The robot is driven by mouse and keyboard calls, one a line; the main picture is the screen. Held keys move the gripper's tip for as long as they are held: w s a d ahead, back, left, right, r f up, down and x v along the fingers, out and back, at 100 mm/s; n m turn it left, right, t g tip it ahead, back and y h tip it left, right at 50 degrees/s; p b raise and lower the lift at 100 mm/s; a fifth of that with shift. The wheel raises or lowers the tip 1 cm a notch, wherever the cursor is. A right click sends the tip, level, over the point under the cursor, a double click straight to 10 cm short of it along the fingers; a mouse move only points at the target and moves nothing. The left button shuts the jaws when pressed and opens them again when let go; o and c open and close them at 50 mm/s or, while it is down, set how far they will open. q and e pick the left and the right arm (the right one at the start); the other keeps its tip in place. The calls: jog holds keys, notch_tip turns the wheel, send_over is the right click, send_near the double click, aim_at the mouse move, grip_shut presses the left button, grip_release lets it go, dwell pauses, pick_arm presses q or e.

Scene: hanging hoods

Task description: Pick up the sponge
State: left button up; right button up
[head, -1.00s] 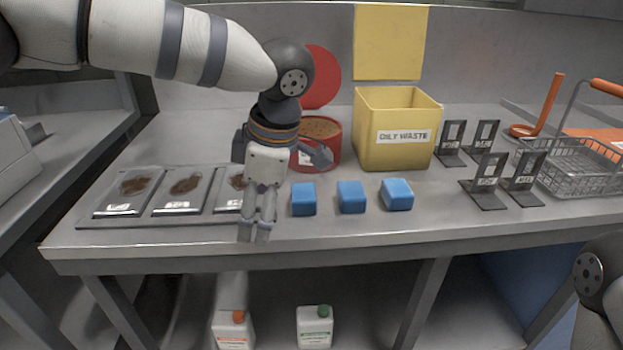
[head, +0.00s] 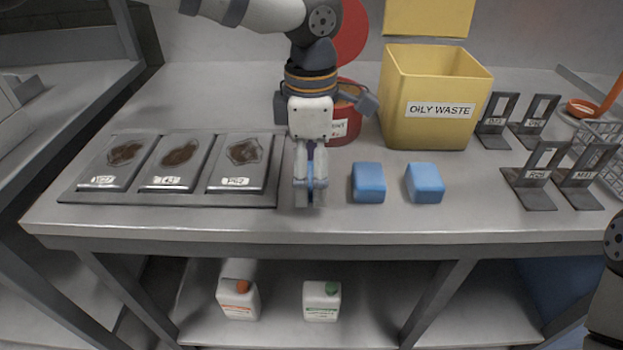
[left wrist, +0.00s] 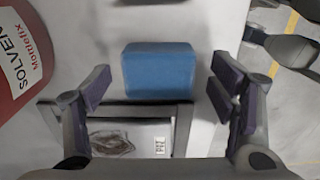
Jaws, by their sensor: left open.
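A blue sponge (left wrist: 160,70) shows in the left wrist view, framed between the two spread fingers of my left gripper (left wrist: 166,92). In the head view my left gripper (head: 310,195) points down over the front of the table, mostly covering that sponge. The gripper is open, with nothing clamped in it. Two more blue sponges, one in the middle (head: 368,182) and one further right (head: 425,182), sit on the table to the right of the gripper. My right gripper is not in view.
Metal trays with brown stains (head: 242,160) lie just left of the gripper. A red solvent can (head: 343,130) stands behind it, and a yellow oily waste bin (head: 432,95) behind the other sponges. Black stands (head: 537,178) are at right. Two white jugs sit on the lower shelf.

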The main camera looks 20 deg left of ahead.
pick_arm(q)
jog(key=shift+f, duration=0.55)
jog(key=c, duration=1.1)
jog(key=shift+o, duration=0.2)
jog(key=shift+r, duration=0.15)
jog(key=shift+w+r, duration=0.1)
jog(key=shift+r, duration=0.25)
jog(key=r, duration=0.2)
jog(key=s+r, duration=0.1)
jog(key=shift+a+r+p, duration=0.15)
jog(key=shift+r+p, duration=0.15)
jog(key=shift+r, duration=0.1)
jog(key=s+a+r+p, duration=0.2)
jog(key=s+r, duration=0.6)
jog(key=s, duration=0.4)
jog(key=shift+s+a+r, duration=0.15)
jog(key=shift+s+a, duration=0.1)
jog(key=shift+a, duration=0.65)
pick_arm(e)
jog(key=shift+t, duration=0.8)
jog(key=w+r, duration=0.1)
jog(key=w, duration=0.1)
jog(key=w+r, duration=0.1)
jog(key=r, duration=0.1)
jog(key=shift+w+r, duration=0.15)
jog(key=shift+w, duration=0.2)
